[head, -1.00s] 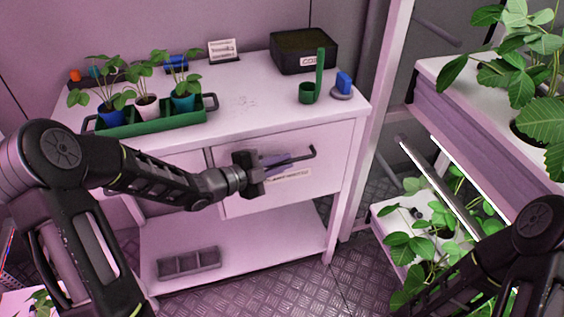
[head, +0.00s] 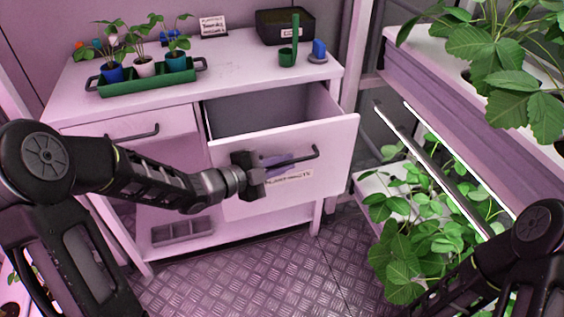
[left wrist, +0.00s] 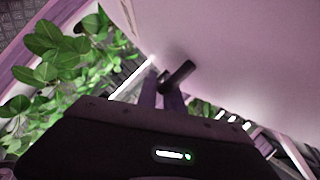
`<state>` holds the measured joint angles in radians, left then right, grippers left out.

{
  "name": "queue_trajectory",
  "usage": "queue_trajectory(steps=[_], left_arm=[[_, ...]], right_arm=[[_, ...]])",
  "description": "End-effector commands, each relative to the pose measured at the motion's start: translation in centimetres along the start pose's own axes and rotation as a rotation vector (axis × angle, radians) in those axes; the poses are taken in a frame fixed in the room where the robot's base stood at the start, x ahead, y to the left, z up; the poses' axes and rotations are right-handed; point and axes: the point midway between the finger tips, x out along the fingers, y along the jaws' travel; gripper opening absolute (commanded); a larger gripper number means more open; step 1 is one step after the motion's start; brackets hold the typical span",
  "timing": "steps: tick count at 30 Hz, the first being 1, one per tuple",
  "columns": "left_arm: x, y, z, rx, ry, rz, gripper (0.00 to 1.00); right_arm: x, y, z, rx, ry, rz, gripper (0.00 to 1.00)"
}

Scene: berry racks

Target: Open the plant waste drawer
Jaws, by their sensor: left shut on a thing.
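The plant waste drawer (head: 338,160) is the labelled right drawer of the white bench. It stands well out from the bench, and its grey inside shows. Its dark bar handle (head: 305,156) runs across the front. My left gripper (head: 278,162) is shut on the handle near its left part. In the left wrist view the fingers (left wrist: 171,92) close around the dark handle (left wrist: 180,74) beside the pale drawer front. My right arm (head: 520,250) shows at the lower right, but its gripper is not clearly seen.
A left drawer (head: 140,133) is shut. On the bench top (head: 228,75) stand a green tray (head: 150,83) with potted plants, a black box (head: 284,27) and a green cup (head: 287,57). Leafy racks (head: 470,175) stand close on the right. Metal floor is clear in front.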

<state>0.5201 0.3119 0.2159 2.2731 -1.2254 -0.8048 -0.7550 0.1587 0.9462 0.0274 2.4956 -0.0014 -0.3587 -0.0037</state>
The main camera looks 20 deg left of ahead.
Motion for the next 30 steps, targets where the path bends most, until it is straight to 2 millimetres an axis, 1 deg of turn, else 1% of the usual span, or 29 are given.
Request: queue_trajectory(steps=[11, 12, 15, 24, 26, 30], left_arm=[[-0.1, 0.1, -0.2, 0.000, -0.001, 0.000, 0.00], [-0.1, 0.1, -0.1, 0.000, -0.001, 0.000, 0.12], [-0.1, 0.1, -0.1, 0.000, -0.001, 0.000, 0.20], [-0.3, 0.1, -0.2, 0.000, -0.001, -0.001, 0.20], [-0.7, 0.0, -0.1, 0.000, -0.001, -0.001, 0.20], [-2.3, 0.0, -0.1, 0.001, -0.004, -0.002, 0.20]], right_arm=[[0.1, 0.0, 0.0, -0.001, 0.000, 0.000, 0.36], [0.1, 0.0, 0.0, -0.001, 0.000, 0.000, 0.36], [0.1, 0.0, 0.0, 0.000, 0.000, 0.000, 0.36], [0.1, 0.0, 0.0, 0.000, 0.000, 0.000, 0.36], [0.0, 0.0, 0.0, 0.000, 0.000, 0.000, 0.36], [-0.2, -0.1, 0.0, 0.000, 0.000, 0.000, 0.36]])
